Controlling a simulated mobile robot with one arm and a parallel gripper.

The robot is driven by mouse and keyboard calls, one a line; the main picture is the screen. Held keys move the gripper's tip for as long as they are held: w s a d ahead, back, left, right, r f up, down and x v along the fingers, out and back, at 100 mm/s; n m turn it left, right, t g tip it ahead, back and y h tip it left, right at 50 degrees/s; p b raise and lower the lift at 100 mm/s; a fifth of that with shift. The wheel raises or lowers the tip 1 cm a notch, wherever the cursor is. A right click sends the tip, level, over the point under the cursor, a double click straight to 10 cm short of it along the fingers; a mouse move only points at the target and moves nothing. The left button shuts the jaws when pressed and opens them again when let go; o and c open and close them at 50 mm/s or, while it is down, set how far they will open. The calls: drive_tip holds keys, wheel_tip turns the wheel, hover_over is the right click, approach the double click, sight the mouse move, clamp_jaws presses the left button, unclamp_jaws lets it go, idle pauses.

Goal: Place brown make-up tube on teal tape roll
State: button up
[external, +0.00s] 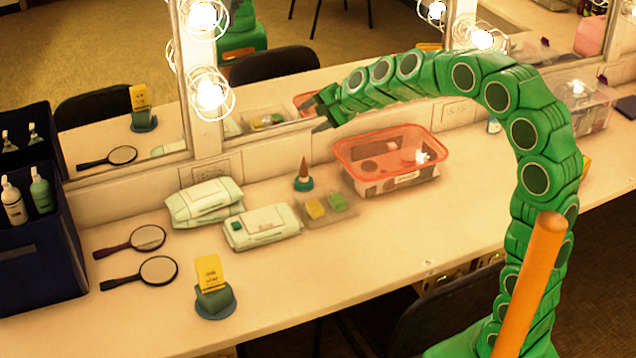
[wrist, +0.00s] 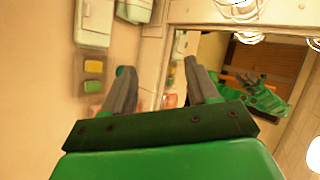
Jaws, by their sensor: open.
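The brown make-up tube (external: 303,168) stands upright on the teal tape roll (external: 303,184) on the counter, in the external view. The roll lies flat, left of the red-rimmed box. My gripper (external: 315,116) is open and empty, raised above and behind the tube near the mirror and apart from it. The gripper's two fingers also show spread in the wrist view (wrist: 157,72).
A clear tray (external: 341,219) with yellow and green sponges lies in front of the roll. A red-rimmed box (external: 410,184), wipe packs (external: 262,227), hand mirrors (external: 157,271) and a yellow-card stand (external: 213,300) are around. The counter front right of the tray is clear.

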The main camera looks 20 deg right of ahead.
drive_tip(key=s+d+f+n+g+h, duration=0.1)
drive_tip(key=s+d+f+n+g, duration=0.2)
drive_tip(key=s+d, duration=0.4)
drive_tip(key=s+d+f+n+g+h, duration=0.2)
drive_tip(key=s+d, duration=0.5)
drive_tip(key=s, duration=1.6)
drive_tip(key=s+d+f+n+g+h, duration=0.2)
drive_tip(key=s+d+f+n+g, duration=0.3)
drive_tip(key=s, duration=1)
drive_tip(key=d+n, duration=0.1)
drive_tip(key=d, duration=0.2)
drive_tip(key=shift+s+n, duration=0.3)
drive_tip(key=shift+s, duration=0.1)
